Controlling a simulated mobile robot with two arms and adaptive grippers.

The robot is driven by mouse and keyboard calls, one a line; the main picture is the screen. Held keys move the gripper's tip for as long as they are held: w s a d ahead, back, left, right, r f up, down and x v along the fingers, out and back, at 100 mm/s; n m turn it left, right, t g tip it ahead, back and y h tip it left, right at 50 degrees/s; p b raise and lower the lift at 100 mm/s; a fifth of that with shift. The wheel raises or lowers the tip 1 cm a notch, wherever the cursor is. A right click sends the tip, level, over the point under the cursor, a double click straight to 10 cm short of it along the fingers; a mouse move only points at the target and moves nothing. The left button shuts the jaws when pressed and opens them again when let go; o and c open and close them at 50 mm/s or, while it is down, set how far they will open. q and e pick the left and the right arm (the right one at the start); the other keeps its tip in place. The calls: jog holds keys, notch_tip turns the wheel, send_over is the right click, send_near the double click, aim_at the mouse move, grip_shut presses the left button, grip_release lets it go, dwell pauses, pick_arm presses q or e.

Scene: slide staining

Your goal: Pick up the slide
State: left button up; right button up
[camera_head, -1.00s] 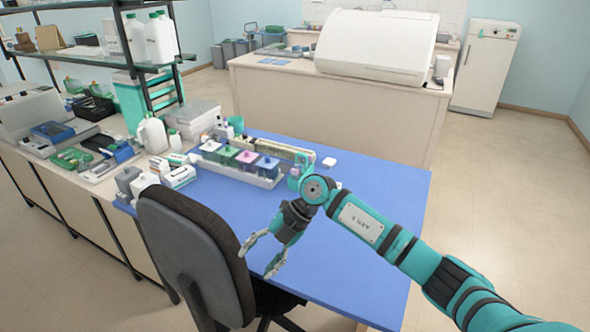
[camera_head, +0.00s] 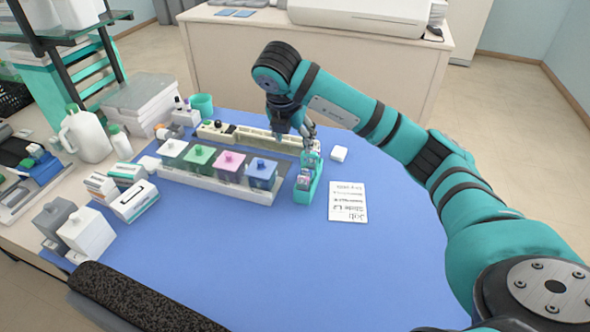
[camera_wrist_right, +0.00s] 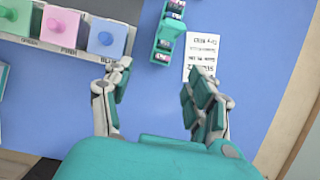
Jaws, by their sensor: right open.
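A small teal slide holder (camera_head: 308,178) stands on the blue table top, right of the staining jars. Small pieces with white and pink ends, which look like slides (camera_head: 304,180), sit in it; I cannot make out single slides. The holder (camera_wrist_right: 165,40) also shows in the right wrist view, with pink-and-white ends at its top and bottom. My right gripper (camera_head: 296,140) hangs above the table just behind the holder, pointing down. In the right wrist view its fingers (camera_wrist_right: 157,80) are spread and empty, with the holder beyond the tips. My left gripper is out of view.
A grey tray (camera_head: 215,189) holds jars with white, green, pink and blue lids. A long cream rack (camera_head: 250,137) lies behind it. The front of the table is clear.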

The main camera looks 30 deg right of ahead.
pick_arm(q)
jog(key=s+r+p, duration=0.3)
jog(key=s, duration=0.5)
pick_arm(e)
send_near(306, 171)
jog(key=x, duration=0.1)
jog(key=p+x, duration=0.1)
jog(key=x, duration=0.1)
jog(key=shift+w+a+f, duration=0.2)
jog(key=shift+f, duration=0.25)
jog(key=shift+w+d+f+p, duration=0.15)
jog(key=shift+d+f+p, duration=0.55)
jog(key=shift+p, duration=0.55)
jog(key=x, duration=0.2)
jog(key=shift+d+f+p, duration=0.1)
jog(key=shift+f+p, duration=0.15)
jog(key=shift+p, duration=0.05)
jog(key=shift+w+f, duration=0.15)
jog(key=shift+f, duration=0.15)
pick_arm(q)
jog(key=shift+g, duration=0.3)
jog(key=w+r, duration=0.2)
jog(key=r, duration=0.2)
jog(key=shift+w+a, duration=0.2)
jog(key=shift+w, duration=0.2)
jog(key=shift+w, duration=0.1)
pick_arm(e)
jog(key=shift+c, duration=0.4)
